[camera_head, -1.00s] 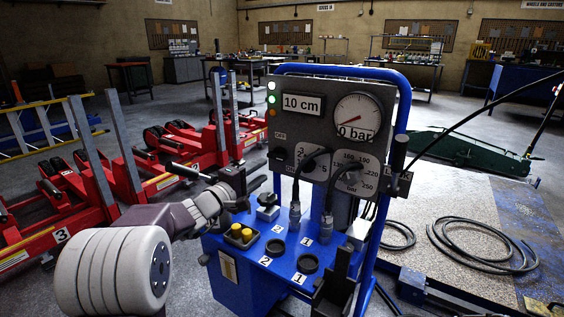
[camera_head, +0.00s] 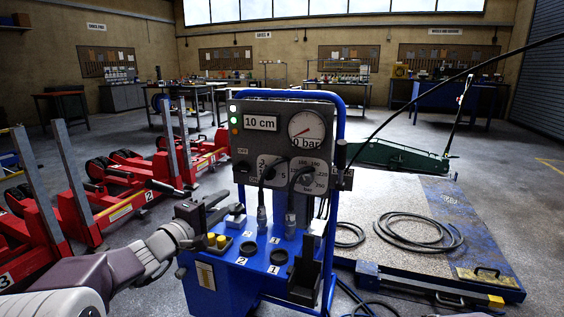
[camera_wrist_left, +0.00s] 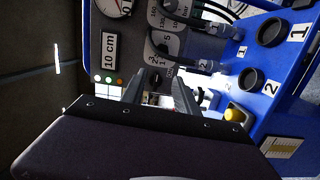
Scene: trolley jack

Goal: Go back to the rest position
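The blue control cart (camera_head: 225,279) stands in front of me with its grey panel (camera_head: 278,128) upright. The panel carries a "10 cm" display (camera_head: 261,122), a round gauge (camera_head: 307,129) marked bar, and two dark selector knobs. My right gripper is not in view.
Red numbered lifting units (camera_head: 125,205) stand on the left. A green trolley jack (camera_head: 400,158) is behind the cart on the right, near a platform with a coiled black hose (camera_head: 418,232). Workbenches line the back wall. Grey floor between is clear.

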